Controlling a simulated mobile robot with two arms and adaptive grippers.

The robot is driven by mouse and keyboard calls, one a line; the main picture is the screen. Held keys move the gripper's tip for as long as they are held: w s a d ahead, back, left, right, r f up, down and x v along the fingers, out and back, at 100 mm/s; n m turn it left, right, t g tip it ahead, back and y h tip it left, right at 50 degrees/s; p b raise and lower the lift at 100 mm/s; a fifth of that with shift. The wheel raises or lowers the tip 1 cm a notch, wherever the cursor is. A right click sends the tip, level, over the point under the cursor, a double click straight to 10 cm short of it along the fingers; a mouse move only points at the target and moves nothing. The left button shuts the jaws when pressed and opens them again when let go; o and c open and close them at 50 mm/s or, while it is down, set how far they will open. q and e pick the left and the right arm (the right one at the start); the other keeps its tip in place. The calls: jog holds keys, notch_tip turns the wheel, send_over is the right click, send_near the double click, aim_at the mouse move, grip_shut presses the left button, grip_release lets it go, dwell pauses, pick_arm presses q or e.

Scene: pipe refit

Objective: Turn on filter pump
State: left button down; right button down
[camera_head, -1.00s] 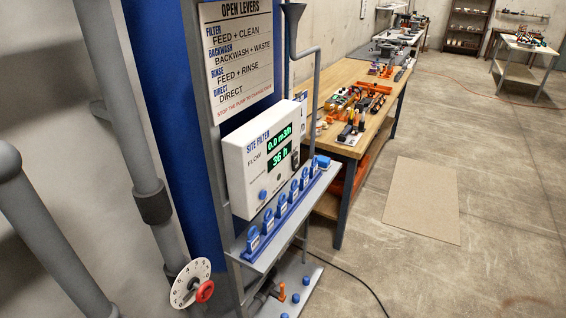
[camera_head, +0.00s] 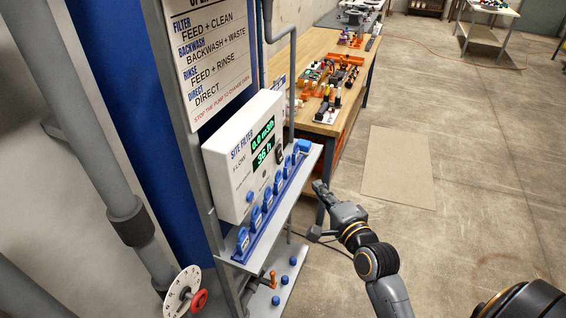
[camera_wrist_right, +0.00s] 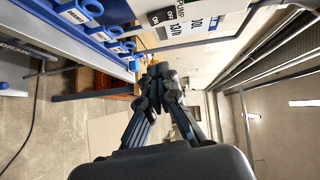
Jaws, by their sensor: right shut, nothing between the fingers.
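The white site filter panel (camera_head: 245,155) shows green readouts of 0.0 and 36 h. A small dark pump switch (camera_head: 280,156) sits at its right edge. In the right wrist view the switch (camera_wrist_right: 164,17) carries ON and OFF marks beside the word PUMP. My right gripper (camera_head: 318,187) is shut and empty, right of the panel and beyond the shelf end, apart from the switch. Its closed fingertips (camera_wrist_right: 158,72) also show in the right wrist view, below the panel in the picture. My left gripper is not in view.
A red handwheel with a dial (camera_head: 183,292) is at lower left. A wooden workbench (camera_head: 318,60) with parts stands behind. The floor to the right is clear around a flat mat (camera_head: 400,168).

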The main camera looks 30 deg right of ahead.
jog(key=p, duration=0.2)
send_near(282, 159)
jog(key=w+d, duration=0.3)
jog(key=d, duration=0.1)
jog(key=w+a, duration=0.1)
jog(key=w+a+p, duration=0.1)
jog(key=w+a, duration=0.1)
jog(key=shift+w+f+p, duration=0.1)
jog(key=shift+f+p, duration=0.15)
jog(key=shift+p, duration=0.05)
jog(key=shift+f, duration=0.1)
jog(key=shift+w+a+b, duration=0.2)
jog(key=shift+b, duration=0.45)
jog(key=shift+f, duration=0.1)
